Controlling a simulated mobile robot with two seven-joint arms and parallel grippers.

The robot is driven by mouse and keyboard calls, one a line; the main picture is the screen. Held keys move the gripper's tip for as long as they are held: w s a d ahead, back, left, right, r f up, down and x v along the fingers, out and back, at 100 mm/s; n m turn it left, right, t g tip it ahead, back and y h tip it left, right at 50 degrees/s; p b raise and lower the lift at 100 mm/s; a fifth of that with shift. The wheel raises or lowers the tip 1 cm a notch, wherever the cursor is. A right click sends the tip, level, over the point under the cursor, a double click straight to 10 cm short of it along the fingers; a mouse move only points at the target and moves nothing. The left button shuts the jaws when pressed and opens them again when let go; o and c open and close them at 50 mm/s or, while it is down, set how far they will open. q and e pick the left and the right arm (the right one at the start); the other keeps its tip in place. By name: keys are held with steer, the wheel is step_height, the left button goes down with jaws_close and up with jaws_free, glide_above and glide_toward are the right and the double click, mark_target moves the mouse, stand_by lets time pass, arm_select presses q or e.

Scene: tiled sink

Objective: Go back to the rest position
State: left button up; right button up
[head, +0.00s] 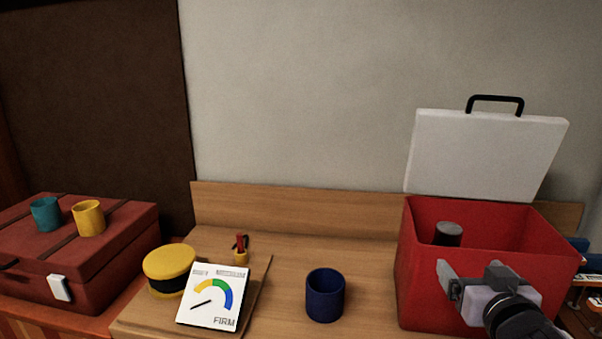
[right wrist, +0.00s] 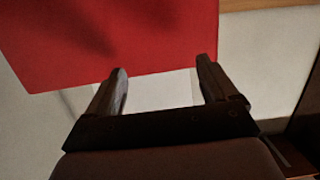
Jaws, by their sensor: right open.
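My right gripper (head: 462,277) is at the lower right of the head view, in front of the front wall of the open red cooler box (head: 418,285). Its jaws are open with nothing between them. In the right wrist view the two fingers of the right gripper (right wrist: 162,72) are spread apart, with a red surface (right wrist: 110,40) and a pale patch beyond them. My left gripper is not in view.
The cooler's white lid (head: 485,152) stands raised; a dark cylinder (head: 448,234) is inside. A navy cup (head: 325,295), a dial card (head: 213,297) and a yellow-lidded tin (head: 169,270) stand left. Teal and yellow cups (head: 88,218) sit on a red case (head: 110,268).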

steer(key=s+a+f+n+g+y, duration=0.15)
steer(key=s+f+g, duration=0.25)
steer(key=s+f, duration=0.45)
steer(key=s+a+f+n+g+y, duration=0.1)
steer(key=s+a+f+g, duration=0.25)
steer(key=s+f, duration=0.45)
steer(key=s+a+f+n+g+y, duration=0.1)
steer(key=s+a+f+g, duration=0.1)
steer(key=s+f+g, duration=0.45)
steer(key=w+a+f+t+y, duration=0.1)
steer(key=w+a+f+t, duration=0.2)
steer(key=f+t, duration=0.5)
steer(key=shift+a+f+n+t+y, duration=0.15)
steer(key=shift+f+n+t+y, duration=0.25)
steer(key=shift+f, duration=0.35)
steer(key=shift+w+a, duration=0.1)
steer(key=shift+w, duration=0.1)
